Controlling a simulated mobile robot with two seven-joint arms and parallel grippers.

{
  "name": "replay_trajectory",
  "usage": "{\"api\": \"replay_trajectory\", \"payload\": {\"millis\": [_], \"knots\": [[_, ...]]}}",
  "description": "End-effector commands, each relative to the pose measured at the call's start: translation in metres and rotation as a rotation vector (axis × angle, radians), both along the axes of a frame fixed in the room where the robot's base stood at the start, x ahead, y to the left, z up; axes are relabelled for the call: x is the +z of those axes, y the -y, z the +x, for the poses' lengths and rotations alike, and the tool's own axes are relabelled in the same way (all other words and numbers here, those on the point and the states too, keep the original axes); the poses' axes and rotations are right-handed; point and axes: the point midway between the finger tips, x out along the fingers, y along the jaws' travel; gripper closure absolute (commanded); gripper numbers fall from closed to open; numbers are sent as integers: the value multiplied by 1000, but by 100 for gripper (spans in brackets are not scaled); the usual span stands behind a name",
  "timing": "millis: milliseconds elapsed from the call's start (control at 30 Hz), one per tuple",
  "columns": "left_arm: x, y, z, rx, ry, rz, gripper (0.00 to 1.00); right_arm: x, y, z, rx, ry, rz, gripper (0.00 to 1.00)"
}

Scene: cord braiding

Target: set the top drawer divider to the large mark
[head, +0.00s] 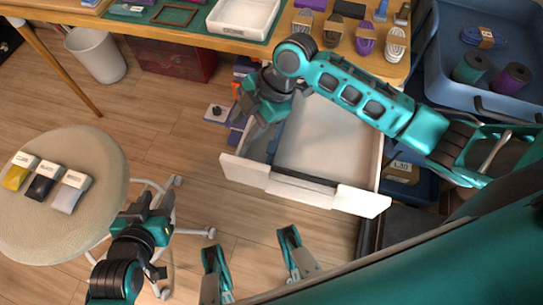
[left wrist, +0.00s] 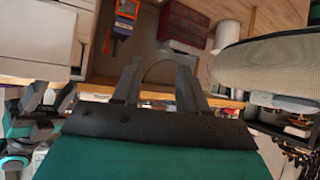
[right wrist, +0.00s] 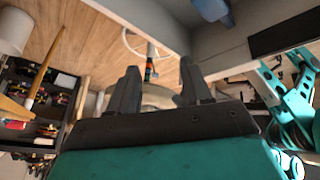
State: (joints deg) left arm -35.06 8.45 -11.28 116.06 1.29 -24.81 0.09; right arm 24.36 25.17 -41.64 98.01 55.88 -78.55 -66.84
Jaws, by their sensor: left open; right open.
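The open drawer (head: 325,130) is pale grey inside, with a white front (head: 300,188) in the head view. A narrow blue-grey strip (head: 274,143) stands near its left side; it may be the divider, partly covered by my arm. I cannot make out a large mark. My right gripper (head: 258,118) is open above the drawer's left end and seems to hold nothing. My left gripper (head: 152,208) is open and empty, low over the floor between the stool and the drawer. Both wrist views show spread fingers with nothing between them, the left (left wrist: 157,85) and the right (right wrist: 155,90).
A round stool (head: 65,185) at left carries three labelled cord bundles (head: 42,185). The wooden table (head: 180,32) above holds a white tray (head: 243,16) and several cord bundles. A blue bin (head: 455,75) is at right. A white waste bin (head: 96,55) stands on the floor.

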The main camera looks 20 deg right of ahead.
Motion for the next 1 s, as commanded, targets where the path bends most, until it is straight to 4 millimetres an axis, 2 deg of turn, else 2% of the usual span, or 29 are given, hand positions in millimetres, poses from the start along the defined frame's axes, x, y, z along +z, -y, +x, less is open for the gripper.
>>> {"api": "replay_trajectory", "payload": {"millis": [33, 233, 400, 533, 667, 1000], "knots": [[-13, 2, 0, -5, 0, -2, 57, -2, 9, 5, 107, 4, -43, 51], [-25, 9, 5, -17, 7, -12, 57, 19, 45, 3, 495, -47, -152, 51], [-25, 9, 10, -19, 16, -13, 57, 35, 65, 1, 662, -83, -183, 51], [-24, 9, 12, -20, 25, -15, 57, 35, 69, -2, 698, -95, -187, 51], [-28, 9, 11, -20, 24, -14, 57, 19, 65, -7, 700, -96, -184, 51], [-50, 11, 9, -25, 3, -15, 57, -46, 50, -29, 698, -94, -184, 51]]}}
